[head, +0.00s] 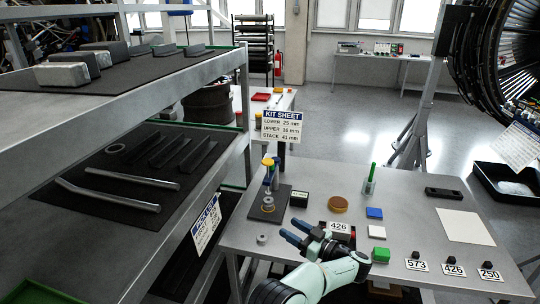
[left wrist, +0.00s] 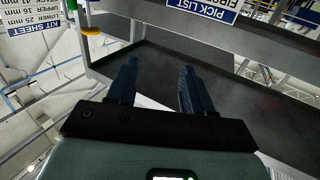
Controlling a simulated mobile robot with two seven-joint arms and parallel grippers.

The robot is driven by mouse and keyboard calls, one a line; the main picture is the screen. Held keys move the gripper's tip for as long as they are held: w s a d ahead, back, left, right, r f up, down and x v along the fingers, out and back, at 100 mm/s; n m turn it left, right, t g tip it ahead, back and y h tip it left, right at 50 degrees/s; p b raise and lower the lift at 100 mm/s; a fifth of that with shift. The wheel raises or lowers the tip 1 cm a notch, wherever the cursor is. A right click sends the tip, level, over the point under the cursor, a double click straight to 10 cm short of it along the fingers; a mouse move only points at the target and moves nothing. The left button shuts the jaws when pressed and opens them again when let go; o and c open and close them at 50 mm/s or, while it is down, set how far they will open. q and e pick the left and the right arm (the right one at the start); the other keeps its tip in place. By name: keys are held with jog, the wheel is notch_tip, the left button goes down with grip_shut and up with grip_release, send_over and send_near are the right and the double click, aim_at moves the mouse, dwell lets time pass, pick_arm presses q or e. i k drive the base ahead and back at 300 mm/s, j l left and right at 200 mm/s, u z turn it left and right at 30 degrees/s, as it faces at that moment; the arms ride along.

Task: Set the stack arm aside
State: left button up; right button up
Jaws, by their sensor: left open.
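My left gripper (head: 291,229) is open and empty above the front left part of the grey workbench (head: 330,255). Its two blue fingers are apart in the left wrist view (left wrist: 158,85), with nothing between them. A small upright stand with blue and yellow parts (head: 269,176) and a ring at its foot stands on a black pad (head: 284,196), beyond my fingertips and apart from them. I cannot tell for sure which piece is the stack arm. A small grey ring (head: 262,239) lies left of my fingers. My right gripper is not in view.
A kit sheet sign (head: 282,126) stands behind the bench. A two-level shelf (head: 130,95) rises at left. A white sheet (head: 465,226) lies at right.

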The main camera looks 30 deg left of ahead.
aim_at(272, 169)
jog(key=i+j, duration=0.3)
jog(key=i, duration=0.15)
jog(key=i+j, duration=0.3)
jog(key=i, duration=0.2)
